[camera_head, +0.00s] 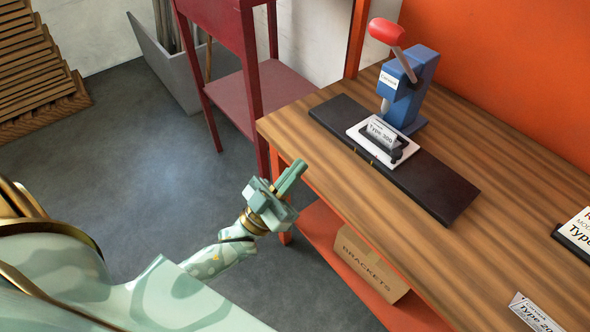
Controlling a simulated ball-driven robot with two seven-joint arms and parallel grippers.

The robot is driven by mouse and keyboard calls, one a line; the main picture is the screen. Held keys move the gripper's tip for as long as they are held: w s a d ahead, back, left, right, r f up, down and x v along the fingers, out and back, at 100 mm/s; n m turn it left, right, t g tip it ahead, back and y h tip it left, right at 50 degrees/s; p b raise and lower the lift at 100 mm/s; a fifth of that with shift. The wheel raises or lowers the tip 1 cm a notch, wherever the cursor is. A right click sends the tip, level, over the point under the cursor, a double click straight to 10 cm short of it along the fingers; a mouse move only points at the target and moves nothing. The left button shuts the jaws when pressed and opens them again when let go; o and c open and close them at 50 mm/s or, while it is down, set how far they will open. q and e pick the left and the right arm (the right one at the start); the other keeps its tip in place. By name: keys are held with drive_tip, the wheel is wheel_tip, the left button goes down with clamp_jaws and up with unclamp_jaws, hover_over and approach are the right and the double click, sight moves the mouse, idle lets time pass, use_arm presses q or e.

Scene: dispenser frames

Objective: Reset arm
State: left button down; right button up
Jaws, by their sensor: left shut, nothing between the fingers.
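My left arm comes in from the lower left, and my left gripper (291,177) is shut and empty. It is pale green and points up and to the right, in front of the wooden workbench's (330,196) left front edge in the picture. I cannot tell whether it touches the bench. My right gripper is not in view.
A white holder (376,150) with a "Type 300" card sits there. A brackets box (366,262) is on the lower shelf. A red side table (215,100) stands behind.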

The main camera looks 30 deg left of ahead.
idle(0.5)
use_arm(q)
wheel_tip(320, 180, down, 18)
drive_tip(key=w+a+g+y, duration=0.1)
drive_tip(key=w+g+y, duration=0.1)
drive_tip(key=g+y, duration=0.35)
drive_tip(key=s+a+f+g+y, duration=0.1)
drive_tip(key=s+a+f+g, duration=0.15)
drive_tip(key=f, duration=0.45)
drive_tip(key=s+a+f+g, duration=0.1)
drive_tip(key=s+f+g, duration=0.3)
drive_tip(key=f, duration=0.3)
drive_tip(key=s+a+f+g+y, duration=0.2)
drive_tip(key=s+f+g, duration=0.2)
drive_tip(key=s+f, duration=0.65)
drive_tip(key=s+f+g, duration=0.3)
drive_tip(key=s+f, duration=0.1)
drive_tip(key=s, duration=0.8)
drive_tip(key=s+d+f+g+y, duration=0.1)
drive_tip(key=s+f+g, duration=0.3)
drive_tip(key=s, duration=0.8)
drive_tip(key=shift+s+d+n+g, duration=0.15)
drive_tip(key=shift+s+n+g, duration=0.1)
drive_tip(key=shift+n+g, duration=0.05)
